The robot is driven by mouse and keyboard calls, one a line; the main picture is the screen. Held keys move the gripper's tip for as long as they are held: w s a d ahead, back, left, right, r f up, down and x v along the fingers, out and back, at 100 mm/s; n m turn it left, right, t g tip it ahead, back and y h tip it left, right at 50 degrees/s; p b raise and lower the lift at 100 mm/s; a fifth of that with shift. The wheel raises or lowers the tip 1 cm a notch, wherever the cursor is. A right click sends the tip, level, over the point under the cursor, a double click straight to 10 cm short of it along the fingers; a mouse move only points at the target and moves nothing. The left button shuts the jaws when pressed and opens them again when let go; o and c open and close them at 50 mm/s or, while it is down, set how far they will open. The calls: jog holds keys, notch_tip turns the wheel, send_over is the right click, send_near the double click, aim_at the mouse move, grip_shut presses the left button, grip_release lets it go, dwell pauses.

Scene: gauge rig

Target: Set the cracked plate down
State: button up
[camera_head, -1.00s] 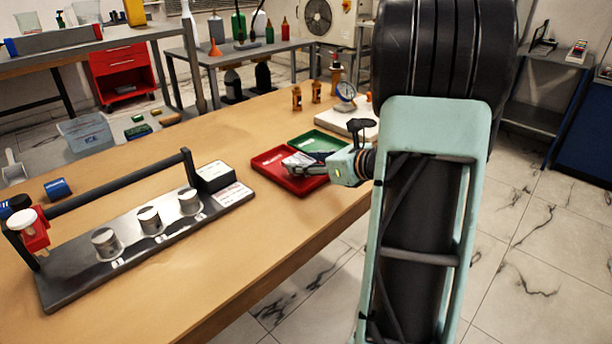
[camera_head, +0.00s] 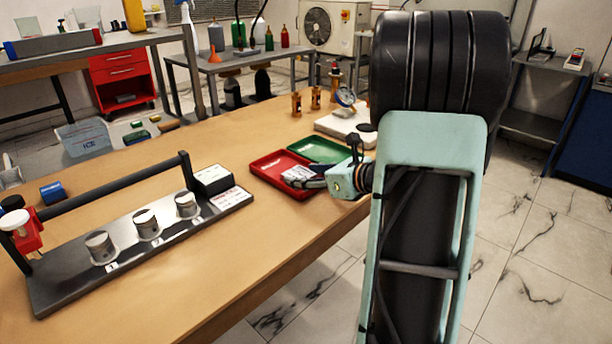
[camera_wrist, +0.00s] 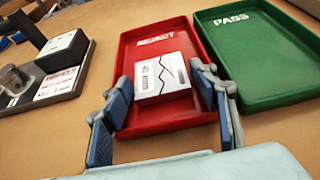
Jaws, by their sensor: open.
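The cracked plate (camera_wrist: 162,76) is a pale block with a dark jagged line and small print on its face. It lies in the red tray marked REJECT (camera_wrist: 136,42), toward the near part of its floor. My gripper (camera_wrist: 164,90) is open, with one blue-padded finger on each side of the plate; whether the pads touch its edges is hard to tell. In the head view the plate (camera_head: 298,172) is partly hidden by my gripper (camera_head: 312,178), which is low over the red tray (camera_head: 263,166).
The green tray marked PASS (camera_wrist: 262,62) stands right beside the red one. A gauge rig (camera_head: 130,240) with several metal cylinders and a black bar lies to the left. A dial gauge (camera_head: 345,97) on a pale block stands behind the trays. Bare wood lies in front.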

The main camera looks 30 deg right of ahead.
jog(key=shift+s+d+r, duration=0.1)
jog(key=shift+s+r, duration=0.05)
jog(key=shift+r, duration=0.15)
jog(key=p+v, duration=0.3)
jog(key=v, duration=0.8)
jog(key=shift+s+d+r, duration=0.1)
jog(key=shift+s, duration=0.2)
